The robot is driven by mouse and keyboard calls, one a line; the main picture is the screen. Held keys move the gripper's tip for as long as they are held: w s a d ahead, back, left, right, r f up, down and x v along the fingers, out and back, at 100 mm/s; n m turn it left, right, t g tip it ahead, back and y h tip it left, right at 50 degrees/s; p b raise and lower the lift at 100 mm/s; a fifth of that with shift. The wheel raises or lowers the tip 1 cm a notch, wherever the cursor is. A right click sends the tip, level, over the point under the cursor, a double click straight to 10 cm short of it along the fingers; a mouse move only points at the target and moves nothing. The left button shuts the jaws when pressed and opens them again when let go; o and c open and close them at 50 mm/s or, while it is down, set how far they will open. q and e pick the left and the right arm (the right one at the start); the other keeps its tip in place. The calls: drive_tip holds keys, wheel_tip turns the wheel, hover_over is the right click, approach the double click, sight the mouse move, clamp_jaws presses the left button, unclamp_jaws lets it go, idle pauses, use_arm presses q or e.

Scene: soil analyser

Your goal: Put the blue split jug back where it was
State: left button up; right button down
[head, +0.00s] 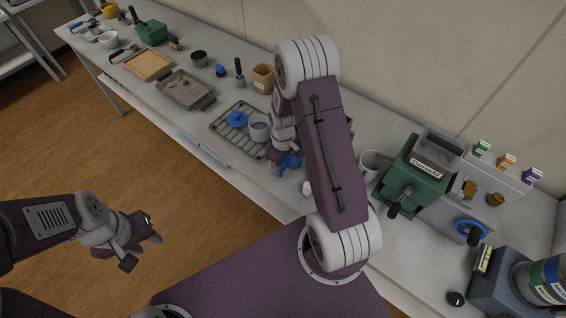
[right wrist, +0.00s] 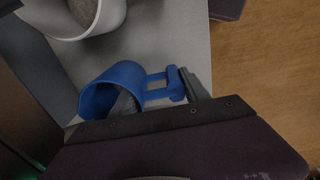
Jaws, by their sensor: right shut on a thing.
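The blue split jug (right wrist: 97,92) is in my right gripper (right wrist: 162,92), with one finger inside the cup and the other by its handle. In the head view a small part of the jug (head: 291,162) shows beside my right gripper (head: 279,158), near the front edge of the bench. My right arm hides much of the bench around it. My left gripper (head: 142,243) is open and empty, over the floor in front of the bench.
A wire rack (head: 228,139) holds a blue item (head: 237,119) and a pale cup (head: 259,128). A white pot (head: 373,163) stands by the green machine (head: 411,177). A sieve tray (head: 186,91) and wooden tray (head: 148,65) lie further left.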

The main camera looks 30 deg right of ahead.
drive_tip(key=shift+a, duration=0.1)
drive_tip(key=shift+f, duration=0.15)
drive_tip(key=c, duration=0.8)
unclamp_jaws()
